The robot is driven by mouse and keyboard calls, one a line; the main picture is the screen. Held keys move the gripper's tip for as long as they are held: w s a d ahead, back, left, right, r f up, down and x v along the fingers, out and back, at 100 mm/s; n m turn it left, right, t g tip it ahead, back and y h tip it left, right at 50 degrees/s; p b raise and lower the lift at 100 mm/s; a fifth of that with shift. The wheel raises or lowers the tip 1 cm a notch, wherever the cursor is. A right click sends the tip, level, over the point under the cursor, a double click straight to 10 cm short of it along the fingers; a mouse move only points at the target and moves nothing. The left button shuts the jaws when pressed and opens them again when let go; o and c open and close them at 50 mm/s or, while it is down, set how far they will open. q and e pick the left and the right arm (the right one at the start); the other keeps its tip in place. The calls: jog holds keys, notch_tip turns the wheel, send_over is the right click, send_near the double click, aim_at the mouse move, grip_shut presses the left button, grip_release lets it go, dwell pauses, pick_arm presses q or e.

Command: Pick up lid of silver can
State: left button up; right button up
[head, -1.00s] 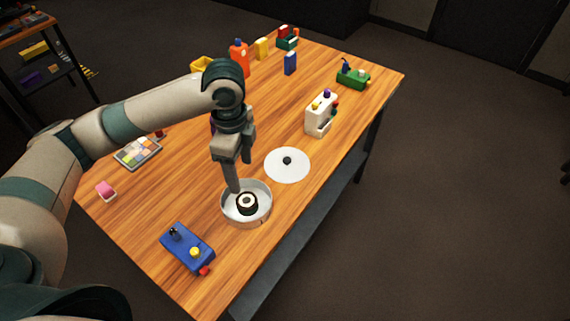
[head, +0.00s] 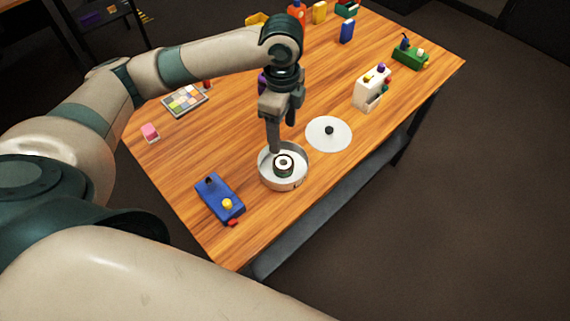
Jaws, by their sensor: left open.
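The silver can (head: 284,180) is a low round open pan on the wooden table. A dark ring-shaped piece with a white top (head: 283,162) sits inside it. The lid (head: 319,141) is a flat white disc with a small black knob, lying on the table just behind and right of the can. My left gripper (head: 275,148) points down at the can's back left rim, its fingertips close to the rim; I cannot tell whether they touch it. It is open and appears empty. The lid is apart from the gripper. My right gripper is not in view.
A blue control box (head: 218,200) stands left of the can near the front edge. A white box with coloured knobs (head: 369,89) and a green one (head: 409,56) stand behind the lid. A colour-tile tray (head: 184,99) and pink block (head: 150,132) lie left. The table (head: 262,228) is bare in front.

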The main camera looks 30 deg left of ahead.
pick_arm(q)
jog(key=c, duration=0.4)
jog(key=shift+w, duration=0.3)
jog(key=shift+c, duration=0.4)
jog(key=w+r+n+t+h, duration=0.1)
jog(key=w+n+h, duration=0.1)
jog(key=w, duration=0.5)
jog(key=w+r+n+t+h+b, duration=0.1)
jog(key=w+n+h, duration=0.1)
jog(key=w, duration=0.5)
jog(key=shift+r+n, duration=0.3)
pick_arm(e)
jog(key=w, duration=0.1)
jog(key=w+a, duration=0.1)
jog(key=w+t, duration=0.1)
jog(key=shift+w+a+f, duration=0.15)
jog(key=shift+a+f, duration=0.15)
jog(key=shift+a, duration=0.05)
pick_arm(q)
jog(key=shift+d, duration=0.1)
